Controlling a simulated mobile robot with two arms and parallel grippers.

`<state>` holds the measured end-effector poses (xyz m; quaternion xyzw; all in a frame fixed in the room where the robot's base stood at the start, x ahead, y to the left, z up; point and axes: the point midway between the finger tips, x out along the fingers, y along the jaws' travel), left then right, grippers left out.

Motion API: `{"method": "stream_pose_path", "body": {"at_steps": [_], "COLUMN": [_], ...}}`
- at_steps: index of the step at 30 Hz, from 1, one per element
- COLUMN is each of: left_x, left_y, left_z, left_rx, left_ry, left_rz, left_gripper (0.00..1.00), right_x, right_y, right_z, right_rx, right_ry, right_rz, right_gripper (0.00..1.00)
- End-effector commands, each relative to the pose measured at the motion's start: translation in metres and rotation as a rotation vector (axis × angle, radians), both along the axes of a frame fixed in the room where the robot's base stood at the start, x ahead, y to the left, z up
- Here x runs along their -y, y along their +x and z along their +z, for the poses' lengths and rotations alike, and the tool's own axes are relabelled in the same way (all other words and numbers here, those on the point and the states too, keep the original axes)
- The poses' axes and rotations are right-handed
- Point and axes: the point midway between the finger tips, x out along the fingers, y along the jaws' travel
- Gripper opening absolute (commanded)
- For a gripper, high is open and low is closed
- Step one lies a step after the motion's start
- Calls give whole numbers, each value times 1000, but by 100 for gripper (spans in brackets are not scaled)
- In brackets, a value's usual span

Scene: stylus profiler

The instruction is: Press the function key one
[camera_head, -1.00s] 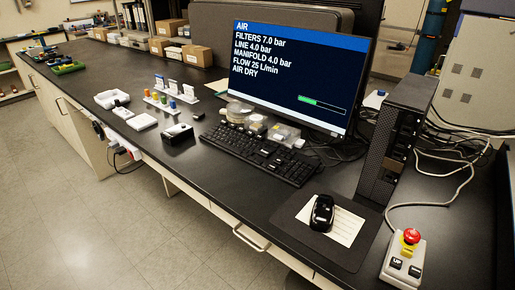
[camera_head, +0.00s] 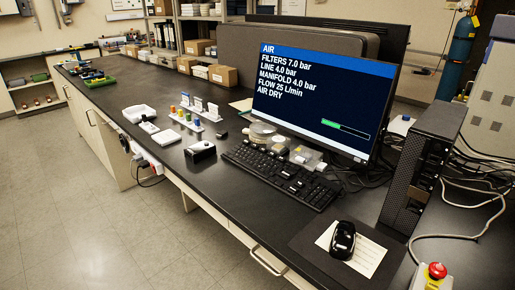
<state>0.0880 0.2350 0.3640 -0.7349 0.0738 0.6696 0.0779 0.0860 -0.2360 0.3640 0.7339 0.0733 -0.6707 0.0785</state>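A black keyboard (camera_head: 279,174) lies on the dark bench in front of the monitor. Its function keys would be in the row nearest the monitor, but single key labels are too small to read. The monitor (camera_head: 322,100) shows an AIR page with filter, line, manifold and flow values, "AIR DRY" and a partly filled green bar. Neither of my grippers is in the head view.
A black mouse (camera_head: 342,240) sits on a mat right of the keyboard. A black computer tower (camera_head: 421,172) and a red-button control box (camera_head: 434,275) stand at the right. Small containers (camera_head: 264,132) lie between keyboard and monitor. A small white-and-black box (camera_head: 200,150) is left of the keyboard.

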Motion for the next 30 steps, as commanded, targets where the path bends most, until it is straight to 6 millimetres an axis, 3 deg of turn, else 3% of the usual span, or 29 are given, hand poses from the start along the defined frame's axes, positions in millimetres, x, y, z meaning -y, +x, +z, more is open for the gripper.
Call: {"method": "stream_pose_path", "body": {"at_steps": [11, 15, 16, 30], "left_x": [0, 0, 0, 0], "left_y": [0, 0, 0, -1], "left_z": [0, 0, 0, 0], "left_rx": [0, -1, -1, -1], "left_ry": [0, 0, 0, 0], "left_rz": [0, 0, 0, 0], "left_gripper": [36, 3, 0, 0], "right_x": [0, 0, 0, 0], "right_y": [0, 1, 1, 1], "right_z": [0, 0, 0, 0], "right_rx": [1, 1, 1, 2], "right_ry": [0, 0, 0, 0], "right_rz": [0, 0, 0, 0], "right_gripper": [36, 36, 36, 36]}}
